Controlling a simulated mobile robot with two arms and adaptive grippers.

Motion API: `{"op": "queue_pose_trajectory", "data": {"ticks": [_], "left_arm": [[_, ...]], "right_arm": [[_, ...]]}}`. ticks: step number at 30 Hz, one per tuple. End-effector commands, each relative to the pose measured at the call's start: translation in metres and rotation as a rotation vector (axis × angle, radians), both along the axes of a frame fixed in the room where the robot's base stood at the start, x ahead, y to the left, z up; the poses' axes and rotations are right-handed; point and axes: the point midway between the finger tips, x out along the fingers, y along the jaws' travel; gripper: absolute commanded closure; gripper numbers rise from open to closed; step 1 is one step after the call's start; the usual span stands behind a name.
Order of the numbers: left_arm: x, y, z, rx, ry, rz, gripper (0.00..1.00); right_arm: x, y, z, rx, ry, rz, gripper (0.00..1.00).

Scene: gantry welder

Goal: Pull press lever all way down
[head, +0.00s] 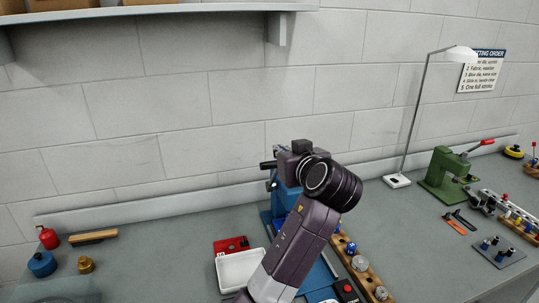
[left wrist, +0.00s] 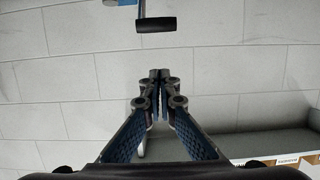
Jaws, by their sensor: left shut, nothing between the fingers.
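A blue press (head: 278,222) stands on the bench in the head view, largely hidden behind my left arm. A black bar handle (head: 267,165), apparently its lever's, sticks out to the left beside my wrist. In the left wrist view a black handle (left wrist: 156,25) on a thin grey rod shows near the top edge, with a bit of blue above it. My left gripper (left wrist: 160,76) is shut and empty, its fingertips together and apart from the handle in that picture. In the head view its fingers are mostly hidden by my wrist. My right gripper is not in view.
A green press (head: 440,172) with a red-tipped lever stands at the right, near a lamp (head: 397,181). A white tray (head: 235,272), a red box (head: 231,245) and a wooden holder (head: 362,265) sit near my arm. A shelf (head: 150,12) hangs at upper left.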

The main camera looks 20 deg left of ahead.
Motion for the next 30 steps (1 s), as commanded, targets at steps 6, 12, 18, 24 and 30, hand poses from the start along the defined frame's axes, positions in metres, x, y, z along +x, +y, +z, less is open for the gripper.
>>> {"op": "queue_pose_trajectory", "data": {"ticks": [6, 12, 18, 24, 30], "left_arm": [[0.000, 0.000, 0.001, 0.000, -0.003, 0.001, 1.00], [0.003, 0.002, 0.001, 0.001, -0.002, 0.001, 1.00], [0.024, 0.018, -0.002, 0.003, 0.002, 0.004, 1.00], [0.057, 0.040, -0.012, 0.004, 0.003, 0.004, 1.00], [0.081, 0.055, -0.024, 0.002, 0.004, 0.001, 1.00]], "right_arm": [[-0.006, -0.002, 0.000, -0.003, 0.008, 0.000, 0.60], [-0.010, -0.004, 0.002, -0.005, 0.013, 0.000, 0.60], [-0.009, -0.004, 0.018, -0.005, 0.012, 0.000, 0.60], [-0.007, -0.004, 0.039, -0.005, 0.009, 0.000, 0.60], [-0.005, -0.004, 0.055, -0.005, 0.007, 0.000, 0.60]]}}
